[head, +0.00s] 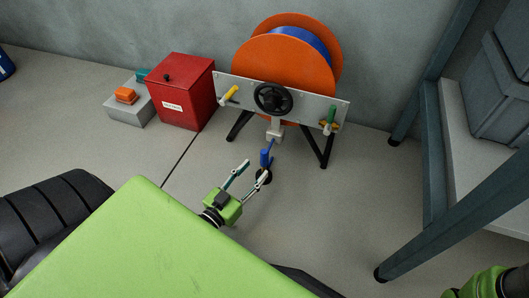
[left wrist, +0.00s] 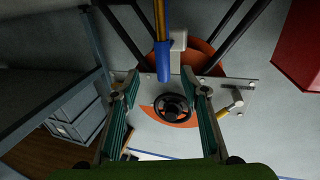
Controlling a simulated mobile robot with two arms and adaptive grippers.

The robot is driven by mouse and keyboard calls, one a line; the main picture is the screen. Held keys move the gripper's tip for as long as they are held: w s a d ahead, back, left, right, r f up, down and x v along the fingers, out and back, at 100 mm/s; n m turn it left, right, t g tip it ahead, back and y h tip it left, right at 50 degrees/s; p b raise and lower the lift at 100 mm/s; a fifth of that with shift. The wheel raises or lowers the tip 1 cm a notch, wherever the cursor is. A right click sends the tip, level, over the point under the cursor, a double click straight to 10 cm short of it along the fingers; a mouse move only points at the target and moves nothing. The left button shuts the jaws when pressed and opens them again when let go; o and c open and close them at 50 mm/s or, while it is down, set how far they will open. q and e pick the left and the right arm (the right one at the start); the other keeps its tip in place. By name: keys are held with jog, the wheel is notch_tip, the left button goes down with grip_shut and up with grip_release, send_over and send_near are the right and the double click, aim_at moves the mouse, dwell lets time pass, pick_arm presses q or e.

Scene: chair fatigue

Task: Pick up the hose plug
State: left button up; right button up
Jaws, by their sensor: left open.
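The blue hose plug (head: 265,158) hangs below the outlet at the foot of the reel's front panel. In the left wrist view the blue plug (left wrist: 163,62) shows at upper middle, on a yellow and blue stem. My left gripper (head: 254,168) is open, with its fingers spread toward the plug. In the left wrist view the two fingers (left wrist: 160,84) stand on either side of the plug's line, with nothing held. The plug appears near the fingertips, but whether it touches one I cannot tell. Part of my right gripper (head: 490,284) shows at lower right; its fingers are not clear.
The orange hose reel (head: 258,62) stands against the wall, with a black handwheel (head: 273,99), a yellow lever (head: 229,95) and a green lever (head: 330,119). A red box (head: 181,92) stands left. A dark metal rack (head: 435,165) stands right. The floor around the plug is clear.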

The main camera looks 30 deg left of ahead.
aim_at(261, 160)
pick_arm(q)
jog(key=shift+w, duration=0.85)
jog(key=w+b, duration=0.4)
jog(key=shift+w+a+r, duration=0.15)
jog(key=shift+w, duration=0.1)
jog(key=shift+w+r+b, duration=0.15)
jog(key=shift+w+b, duration=0.25)
jog(key=shift+w, duration=0.05)
jog(key=shift+r, duration=0.15)
grip_shut()
